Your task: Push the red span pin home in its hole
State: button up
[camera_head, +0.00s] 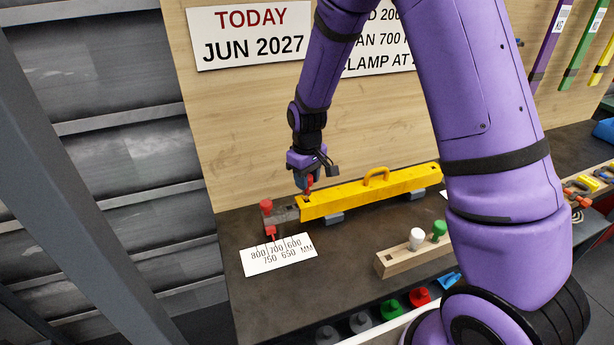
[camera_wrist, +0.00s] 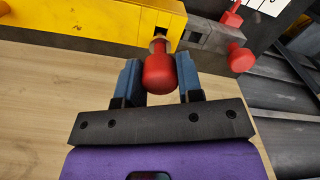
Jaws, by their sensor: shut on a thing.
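The red span pin (camera_wrist: 160,73) is between the two blue-padded fingers of my gripper (camera_wrist: 160,84), which is shut on its red head. Its pale metal shank points at a dark square opening in the yellow beam (camera_wrist: 105,18), near the beam's grey end piece (camera_wrist: 190,38). A short length of shank shows; I cannot tell how deep its tip sits. In the head view, my gripper (camera_head: 309,178) holds the pin (camera_head: 309,185) over the left end of the yellow beam (camera_head: 345,199); the fingers partly hide it.
A second red knob (camera_head: 266,206) stands on the grey end piece, with a red pointer (camera_head: 270,232) over the scale card (camera_head: 280,255). A wooden block (camera_head: 395,264) holds white and green pegs. The wooden back panel (camera_head: 225,130) stands close behind.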

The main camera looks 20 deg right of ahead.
jog(key=shift+f, duration=1.25)
jog(key=o, duration=1)
notch_tip(320, 180, up, 11)
jog(key=shift+f, duration=0.1)
